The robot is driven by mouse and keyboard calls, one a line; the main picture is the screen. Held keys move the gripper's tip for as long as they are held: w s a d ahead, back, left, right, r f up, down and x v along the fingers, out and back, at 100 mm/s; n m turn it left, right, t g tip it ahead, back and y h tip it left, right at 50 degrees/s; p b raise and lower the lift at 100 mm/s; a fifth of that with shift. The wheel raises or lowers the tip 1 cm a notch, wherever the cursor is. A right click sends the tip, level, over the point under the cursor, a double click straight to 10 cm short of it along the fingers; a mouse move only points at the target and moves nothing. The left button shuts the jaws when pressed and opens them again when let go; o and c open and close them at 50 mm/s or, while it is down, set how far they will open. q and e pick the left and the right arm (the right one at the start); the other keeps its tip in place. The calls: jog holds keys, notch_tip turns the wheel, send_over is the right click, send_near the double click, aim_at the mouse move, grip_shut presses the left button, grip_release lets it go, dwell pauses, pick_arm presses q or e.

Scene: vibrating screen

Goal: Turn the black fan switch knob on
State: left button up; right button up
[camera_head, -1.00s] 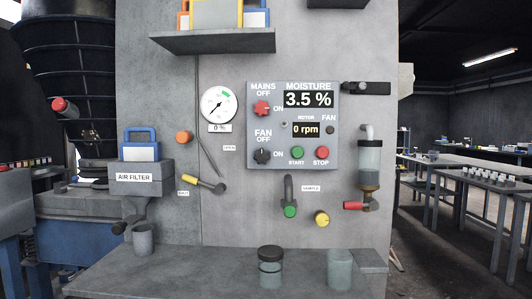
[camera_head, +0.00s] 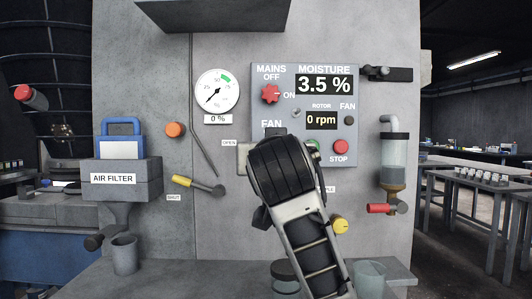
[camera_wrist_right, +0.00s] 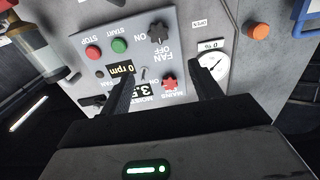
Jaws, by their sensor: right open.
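The black fan switch knob (camera_wrist_right: 158,33) shows in the right wrist view, where the panel appears upside down. It sits on the grey control panel (camera_head: 345,80) beside the FAN OFF and ON labels. In the head view my right arm (camera_head: 290,180) reaches up in front of the panel and hides the knob. My right gripper (camera_wrist_right: 161,62) is open, with one finger on each side of the view. The knob lies beyond the fingertips, between their directions, and the gripper looks apart from it. The jaws hold nothing. My left gripper is out of view.
The red mains knob (camera_head: 271,94) sits above the fan area. The red stop button (camera_head: 340,146) and green start button (camera_wrist_right: 120,46) are close by. A gauge (camera_head: 217,92), a yellow-handled lever (camera_head: 196,184) and a sampling cylinder (camera_head: 394,160) flank the panel.

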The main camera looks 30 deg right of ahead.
pick_arm(q)
jog(key=p, duration=0.2)
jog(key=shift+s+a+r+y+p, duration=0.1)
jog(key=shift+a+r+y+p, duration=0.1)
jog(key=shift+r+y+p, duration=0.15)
pick_arm(e)
jog(key=x, duration=1.5)
jog(key=shift+w+d, duration=0.15)
jog(key=shift+d, duration=0.15)
jog(key=shift+r, duration=0.15)
jog(key=c, duration=1)
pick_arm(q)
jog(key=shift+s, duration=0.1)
pick_arm(e)
jog(key=shift+o, duration=0.2)
